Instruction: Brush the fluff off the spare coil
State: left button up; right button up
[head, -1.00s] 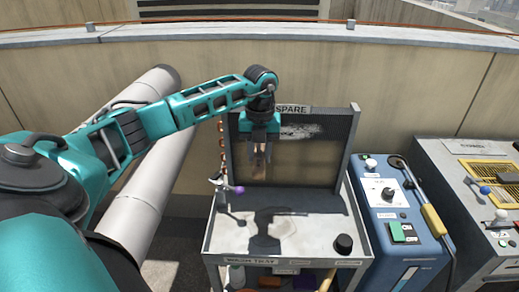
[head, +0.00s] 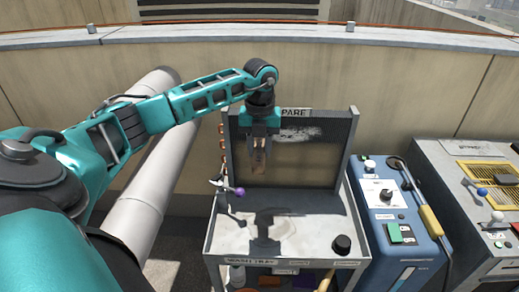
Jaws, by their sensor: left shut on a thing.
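The spare coil (head: 320,160) stands upright at the back of the wash tray, in a grey frame with a partly covered label ending in "PARE". A pale patch of fluff (head: 298,133) lies across its upper middle. My left gripper (head: 259,146) points down in front of the coil's left part. It is shut on a brown, wooden-looking brush (head: 259,161), mostly hidden between the fingers. I cannot tell whether the brush touches the coil. My right gripper is not in view.
The wash tray (head: 300,235) has a tap with a purple knob (head: 239,192) at its left and a black knob (head: 342,244) at its front right. A blue machine (head: 410,255) stands right of it, then a grey panel (head: 450,180). A pale pipe (head: 150,180) leans at left.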

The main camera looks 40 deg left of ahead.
pick_arm(q)
jog(key=shift+f+b, duration=1.15)
jog(key=shift+f, duration=0.9)
jog(key=shift+r+p, duration=0.9)
jog(key=shift+r, duration=0.2)
jog(key=shift+w+r, duration=0.1)
jog(key=shift+r, duration=1)
jog(key=shift+f+b, duration=0.85)
jog(key=shift+f, duration=1.3)
jog(key=shift+r+p, duration=1.1)
jog(key=shift+r, duration=0.95)
jog(key=shift+f+b, duration=1.2)
jog(key=shift+f, duration=0.9)
jog(key=shift+r+p, duration=1.1)
jog(key=shift+r, duration=1.05)
jog(key=shift+s+d, duration=0.6)
jog(key=shift+s, duration=0.25)
